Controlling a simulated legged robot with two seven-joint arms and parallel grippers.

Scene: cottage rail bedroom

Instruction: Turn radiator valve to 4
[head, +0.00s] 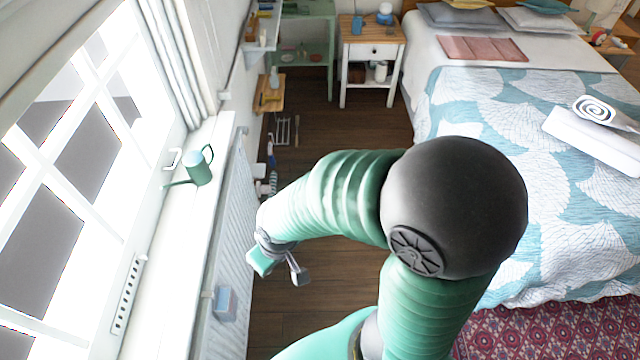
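The radiator (230,215) is a pale ribbed panel under the window sill, running away along the left wall. At its far end a small white ribbed piece (262,187) sticks out and looks like the valve. It is partly hidden behind my forearm, and no number on it can be read. My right gripper (279,270) hangs beside the radiator's room side, nearer to me than the valve and apart from it. Its two fingers are spread with nothing between them. My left gripper is not in view.
A green watering can (199,169) stands on the window sill (178,235). A pale blue box (224,302) hangs at the radiator. The bed (560,190) fills the right side. Clear wooden floor (330,125) runs between them to the nightstand (371,52).

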